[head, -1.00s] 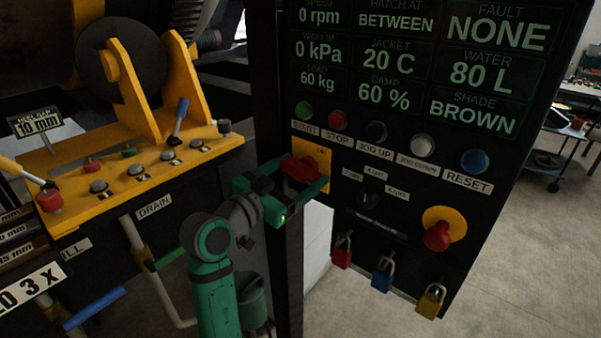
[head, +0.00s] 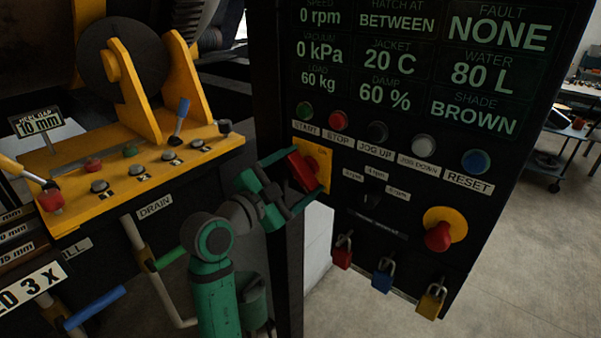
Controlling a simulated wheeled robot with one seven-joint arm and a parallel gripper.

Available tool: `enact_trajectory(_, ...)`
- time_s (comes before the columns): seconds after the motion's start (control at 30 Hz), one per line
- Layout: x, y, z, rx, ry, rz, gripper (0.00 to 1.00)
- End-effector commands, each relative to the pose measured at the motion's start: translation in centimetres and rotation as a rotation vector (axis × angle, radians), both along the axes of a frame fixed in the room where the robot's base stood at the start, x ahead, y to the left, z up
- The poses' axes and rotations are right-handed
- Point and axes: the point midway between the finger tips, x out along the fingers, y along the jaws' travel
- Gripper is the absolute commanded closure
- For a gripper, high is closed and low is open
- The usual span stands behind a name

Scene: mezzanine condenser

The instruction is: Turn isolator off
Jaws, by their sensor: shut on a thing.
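The isolator is a red handle (head: 301,171) on a yellow plate (head: 324,163) at the left edge of the black control panel, below the start and stop buttons. The handle is tilted, its upper end toward the left. My green gripper (head: 290,183) reaches it from the lower left, with its jaws shut on the red handle. The jaws are tilted along with the handle and partly cover it and the plate's lower part. Any marking on the plate is too small to read.
The panel (head: 400,175) carries several push buttons, an emergency stop (head: 438,236) with a yellow collar, and red, blue and yellow padlocks (head: 382,280) along its bottom. A yellow bench (head: 120,175) with levers and knobs stands left of my arm. Open floor shows at right.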

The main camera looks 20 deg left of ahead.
Motion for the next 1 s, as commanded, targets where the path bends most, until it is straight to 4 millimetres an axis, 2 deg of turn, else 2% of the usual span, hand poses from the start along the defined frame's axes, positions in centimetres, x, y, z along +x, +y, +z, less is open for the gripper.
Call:
enact_trajectory(0.03,0.0,-0.5,0.4,0.008,-0.01,-0.008,0.44)
enact_trajectory(0.47,0.0,-0.5,0.4,0.016,-0.014,-0.008,0.44)
enact_trajectory(0.5,0.0,-0.5,0.4,0.016,-0.013,-0.007,0.15)
enact_trajectory(0.57,0.0,-0.4,0.3,0.016,-0.012,-0.006,0.03)
enact_trajectory(0.87,-0.1,-0.1,0.1,0.013,-0.008,-0.001,0.03)
enact_trajectory(1.0,-1.0,0.4,0.2,0.012,-0.008,0.001,0.03)
